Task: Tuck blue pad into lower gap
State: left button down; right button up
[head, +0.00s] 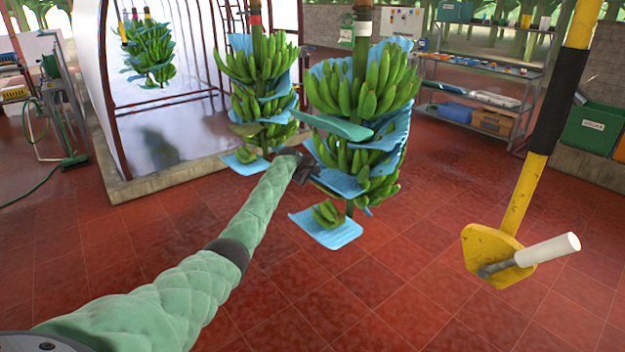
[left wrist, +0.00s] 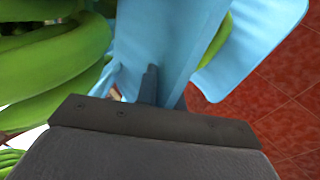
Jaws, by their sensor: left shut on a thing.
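A green banana bunch (head: 368,85) hangs from a stem, with blue pads between its tiers. My left gripper (head: 310,170) is at the left side of its lower part, shut on a blue pad (head: 338,182). That blue pad (left wrist: 165,40) fills the middle of the left wrist view around the fingers (left wrist: 150,85), and runs in beside the green bananas (left wrist: 50,60). How deep it sits in the lower gap is hidden. A teal pad (head: 335,126) sticks out to the left from the tier above. My right gripper is not in view.
Another blue pad (head: 330,232) with a small banana cluster lies at the bunch's bottom. A second padded bunch (head: 258,95) hangs close on the left. A yellow and black post (head: 540,120) with a white-handled piece stands right. Red tiled floor in front is clear.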

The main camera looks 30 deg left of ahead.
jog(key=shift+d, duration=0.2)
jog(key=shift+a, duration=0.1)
pick_arm(q)
jog(key=shift+f, duration=0.2)
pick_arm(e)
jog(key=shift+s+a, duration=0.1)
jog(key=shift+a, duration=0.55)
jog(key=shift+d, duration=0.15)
